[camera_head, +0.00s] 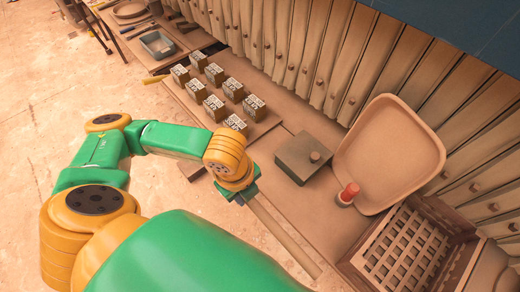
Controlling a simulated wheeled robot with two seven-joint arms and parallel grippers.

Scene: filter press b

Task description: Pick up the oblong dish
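A grey-blue oblong dish (157,44) with a raised rim lies near the table's left part, at the upper left of the head view. A much larger tan rounded dish (388,153) leans against the row of upright plates on the right. My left gripper (242,194) is near the table's front edge, to the right of and well apart from the grey-blue dish. Its fingers are small and partly hidden by the wrist, so I cannot tell whether they are open. My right gripper is out of view.
Several small dark printed boxes (214,107) stand in rows on the table. Open floor (60,100) lies at the left.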

